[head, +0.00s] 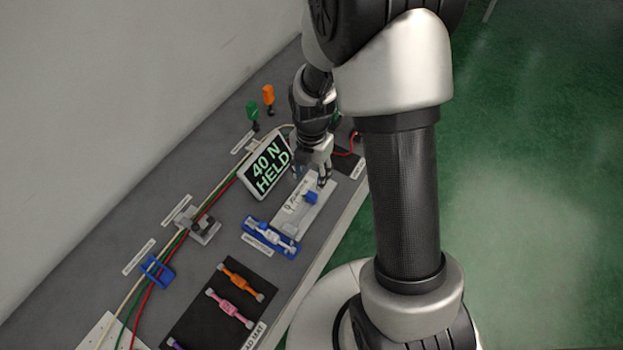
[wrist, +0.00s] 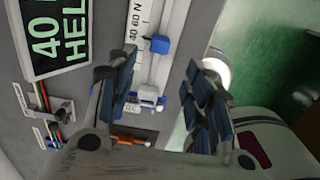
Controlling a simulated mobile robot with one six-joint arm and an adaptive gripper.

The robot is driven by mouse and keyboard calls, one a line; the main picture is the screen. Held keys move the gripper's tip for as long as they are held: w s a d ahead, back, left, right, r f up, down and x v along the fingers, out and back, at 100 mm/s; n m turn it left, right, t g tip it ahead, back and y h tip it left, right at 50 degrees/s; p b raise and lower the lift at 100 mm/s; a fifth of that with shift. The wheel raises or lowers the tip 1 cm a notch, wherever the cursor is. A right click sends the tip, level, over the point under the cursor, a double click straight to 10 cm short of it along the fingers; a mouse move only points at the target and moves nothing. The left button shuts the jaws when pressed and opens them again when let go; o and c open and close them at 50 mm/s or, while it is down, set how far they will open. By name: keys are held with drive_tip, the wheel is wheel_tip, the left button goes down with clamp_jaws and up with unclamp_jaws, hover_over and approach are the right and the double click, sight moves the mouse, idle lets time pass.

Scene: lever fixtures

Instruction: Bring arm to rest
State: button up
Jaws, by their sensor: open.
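My gripper (head: 323,178) hangs over the bench near the white force gauge plate (head: 290,222), which has a blue slider (head: 311,197). In the wrist view my gripper (wrist: 160,100) is open, with two blue-padded fingers apart and nothing between them. The blue slider (wrist: 159,44) shows beyond the fingertips, apart from them. A display sign (head: 267,168) beside the gauge reads "40 N HELD". A white and blue piece (head: 270,236) lies in a blue holder at the near end of the gauge. My arm hides part of the bench's right side.
A dark mat (head: 205,315) holds orange (head: 240,283) and pink (head: 229,308) pieces. A grey clamp (head: 203,225) and a blue bracket (head: 157,271) stand by cables. Green (head: 253,111) and orange (head: 268,95) levers stand at the back. Green floor (head: 550,200) lies right of the bench.

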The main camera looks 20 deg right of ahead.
drive_tip(key=shift+r, duration=0.15)
idle(0.4)
drive_tip(key=s+a+r+m+t, duration=0.1)
drive_tip(key=s+r+m, duration=0.2)
drive_tip(key=r+m, duration=0.45)
drive_tip(key=s+r+m+t, duration=0.1)
drive_tip(key=s+r+m, duration=0.35)
drive_tip(key=r, duration=0.65)
drive_tip(key=s+r+m+t, duration=0.2)
drive_tip(key=s+r+m, duration=0.4)
drive_tip(key=s+m, duration=0.5)
drive_tip(key=m, duration=0.2)
drive_tip(key=shift+s+a+r+m+t+b, duration=0.15)
drive_tip(key=shift+a+r+m+t+b, duration=0.15)
drive_tip(key=shift+m+b, duration=0.1)
idle(3.9)
